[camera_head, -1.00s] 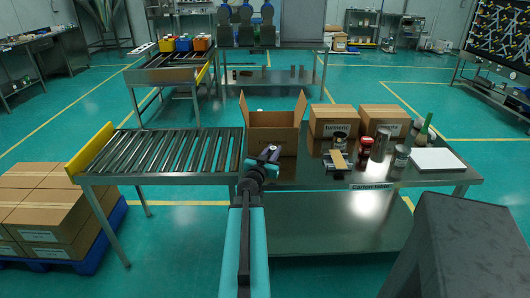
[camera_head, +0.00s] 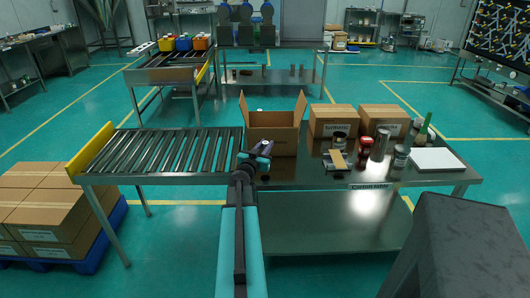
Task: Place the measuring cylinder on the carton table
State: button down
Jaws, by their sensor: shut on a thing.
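My gripper (camera_head: 262,158) is at the end of my outstretched arm, over the left end of the carton table (camera_head: 300,177), just in front of the open carton. It is small in view and mostly hidden by my own wrist. A small purplish piece (camera_head: 265,147) shows at its tip, which seems to be the measuring cylinder, shut in the jaws; its full shape is hidden. I cannot tell whether it touches the table. The table is a steel bench with a label on its front edge.
The open carton (camera_head: 272,140) stands behind my gripper. Two closed cartons (camera_head: 333,121) are to its right. A tan-topped item (camera_head: 338,160), a red jar (camera_head: 364,152), a steel cylinder (camera_head: 380,144) and a white board (camera_head: 436,160) stand rightward. A roller conveyor (camera_head: 165,153) adjoins the left.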

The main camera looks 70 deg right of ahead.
jog(key=shift+w+d, duration=0.25)
jog(key=shift+w, duration=0.05)
jog(key=shift+f, duration=1.75)
jog(key=shift+f, duration=0.15)
jog(key=c, duration=1.6)
grip_release()
jog(key=shift+o, duration=0.2)
jog(key=a+b, duration=0.1)
jog(key=a, duration=1.1)
jog(key=shift+w, duration=0.2)
